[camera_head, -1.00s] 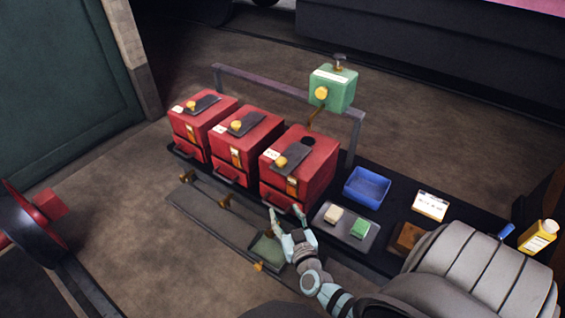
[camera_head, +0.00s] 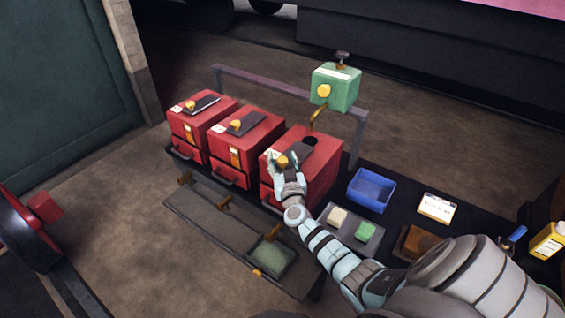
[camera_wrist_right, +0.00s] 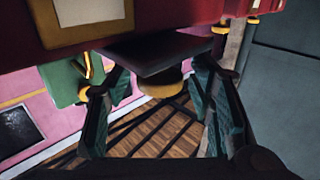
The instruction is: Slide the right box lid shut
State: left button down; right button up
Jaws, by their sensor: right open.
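The right box (camera_head: 318,187) is the rightmost of three red boxes. Its dark sliding lid (camera_head: 292,157) has a brass knob (camera_head: 282,161), and the round dark hole (camera_head: 309,141) in the box top lies uncovered behind the lid. My right gripper (camera_head: 284,158) is at the lid's front end, its fingers around the knob. In the right wrist view my open gripper (camera_wrist_right: 160,90) has the knob (camera_wrist_right: 150,85) between its fingers, under the lid plate (camera_wrist_right: 150,52), with gaps at both sides. My left gripper is not in view.
Two more red boxes (camera_head: 245,138) (camera_head: 202,125) with knobbed lids stand to the left. A green box (camera_head: 336,88) on a rail with a brass spout is behind. A blue tray (camera_head: 370,190) and a small tray with blocks (camera_head: 350,228) are at right.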

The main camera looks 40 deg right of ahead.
aim_at(289, 154)
grip_shut()
jog(key=shift+w+d+b, duration=0.15)
jog(key=shift+w+d, duration=0.1)
jog(key=shift+d, duration=0.6)
jog(key=shift+w+d+b, duration=0.15)
jog(key=shift+w+d, duration=0.1)
jog(key=shift+d, duration=0.6)
grip_release()
jog(key=v, duration=1.2)
